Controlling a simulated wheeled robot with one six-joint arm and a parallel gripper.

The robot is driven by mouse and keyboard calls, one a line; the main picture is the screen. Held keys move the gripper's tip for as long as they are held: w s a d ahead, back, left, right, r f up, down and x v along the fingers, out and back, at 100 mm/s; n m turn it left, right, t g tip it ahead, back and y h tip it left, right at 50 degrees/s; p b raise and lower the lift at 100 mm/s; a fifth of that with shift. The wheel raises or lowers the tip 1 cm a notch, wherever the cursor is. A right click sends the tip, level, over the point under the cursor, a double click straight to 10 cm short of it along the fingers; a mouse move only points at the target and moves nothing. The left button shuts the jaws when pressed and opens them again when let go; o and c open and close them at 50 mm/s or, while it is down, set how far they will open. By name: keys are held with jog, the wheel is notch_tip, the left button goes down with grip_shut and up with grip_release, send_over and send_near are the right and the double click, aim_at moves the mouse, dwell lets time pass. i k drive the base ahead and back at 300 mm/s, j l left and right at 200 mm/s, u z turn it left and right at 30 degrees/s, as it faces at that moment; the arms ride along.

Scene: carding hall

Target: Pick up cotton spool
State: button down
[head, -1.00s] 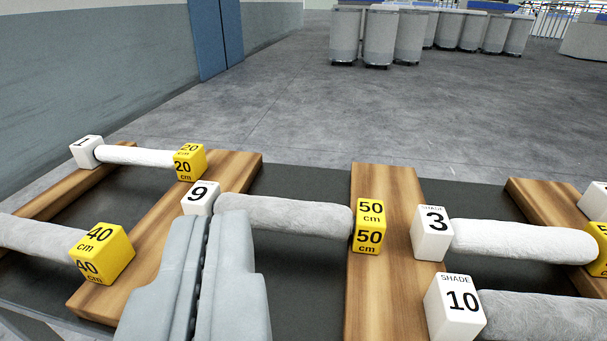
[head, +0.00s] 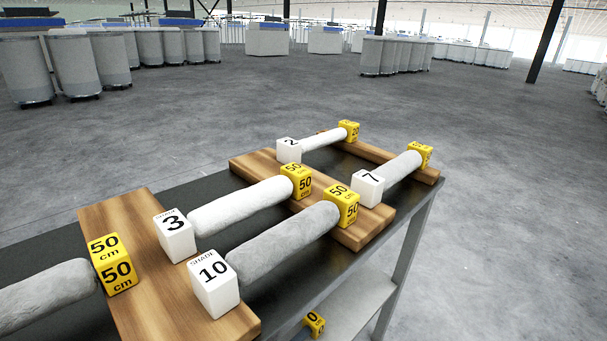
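Several fuzzy cotton spools lie across wooden rails on a dark table. The spool (head: 240,206) between the white "3" block (head: 174,236) and a yellow "50 cm" block is pale. The spool (head: 284,240) between the white "10" block (head: 213,283) and another yellow "50 cm" block is greyer. A shorter spool (head: 324,140) is beside the "2" block, and another spool (head: 400,170) is beside the "7" block. A grey spool (head: 45,297) at the left edge ends at a yellow "50 cm" block (head: 111,264). My gripper is out of the picture.
The table's right end and a grey leg (head: 403,266) stand at the lower right. A lower shelf (head: 355,305) holds a partly seen yellow block (head: 314,324). Grey cans (head: 72,68) stand at the back left. The floor around the table's right side is open.

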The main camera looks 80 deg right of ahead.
aim_at(371, 186)
jog(key=k+l+u, duration=0.4)
jog(key=l, duration=0.2)
jog(key=k+l+u, duration=0.45)
jog(key=k+l, duration=0.95)
jog(key=k+z, duration=0.25)
jog(key=z, duration=0.25)
jog(key=k+l+z, duration=0.2)
jog(key=z, duration=0.3)
